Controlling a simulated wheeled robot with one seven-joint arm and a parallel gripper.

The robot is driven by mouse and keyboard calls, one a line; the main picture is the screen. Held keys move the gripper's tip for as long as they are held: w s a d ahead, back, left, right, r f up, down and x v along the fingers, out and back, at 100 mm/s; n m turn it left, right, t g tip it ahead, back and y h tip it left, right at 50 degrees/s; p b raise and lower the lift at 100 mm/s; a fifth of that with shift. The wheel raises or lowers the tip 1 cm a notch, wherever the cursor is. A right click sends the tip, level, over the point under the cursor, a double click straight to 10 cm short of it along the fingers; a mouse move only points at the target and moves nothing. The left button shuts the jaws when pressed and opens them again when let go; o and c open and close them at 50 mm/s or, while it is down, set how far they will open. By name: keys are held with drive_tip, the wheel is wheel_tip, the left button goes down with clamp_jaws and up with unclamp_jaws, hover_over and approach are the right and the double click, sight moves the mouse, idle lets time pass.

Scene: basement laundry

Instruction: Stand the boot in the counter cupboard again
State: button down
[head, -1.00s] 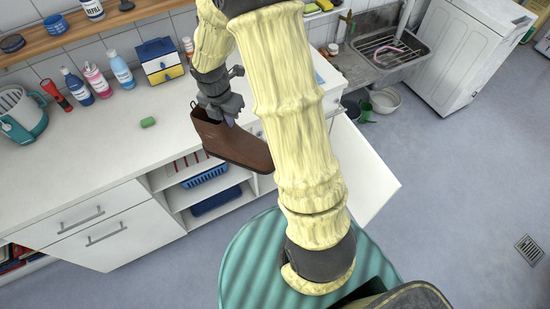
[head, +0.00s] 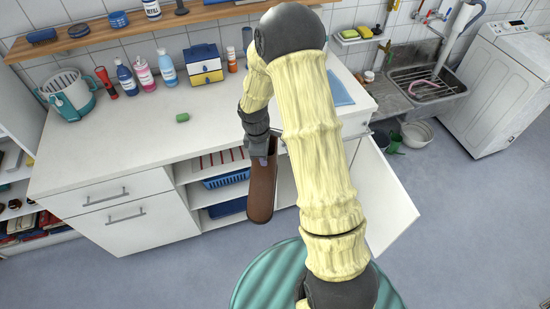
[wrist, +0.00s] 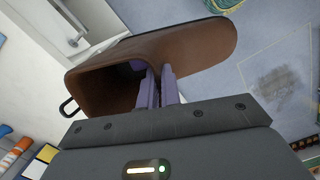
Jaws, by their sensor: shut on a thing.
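The brown boot (head: 262,192) hangs in front of the counter cupboard in the head view, its toe toward me. My gripper (head: 264,158) is shut on the boot's upper edge. In the wrist view my gripper's purple fingers (wrist: 156,88) pinch the shaft wall of the boot (wrist: 195,48), one finger inside its opening. The open cupboard (head: 192,172) has shelves behind the boot, partly hidden by the boot and my arm. Its white door (head: 388,205) stands swung open on the right.
A blue basket (head: 226,180) sits on the upper shelf, and a blue container (head: 227,208) on the lower one.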

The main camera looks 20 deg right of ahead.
sight(265, 180)
drive_tip(key=f+m, duration=0.3)
drive_tip(key=m, duration=0.1)
drive_tip(key=f+m+b, duration=0.1)
drive_tip(key=f+m, duration=0.3)
drive_tip(key=s+f+m+g+y, duration=0.1)
drive_tip(key=f+m, duration=0.3)
drive_tip(key=shift+f+m, duration=0.25)
drive_tip(key=shift+m, duration=0.35)
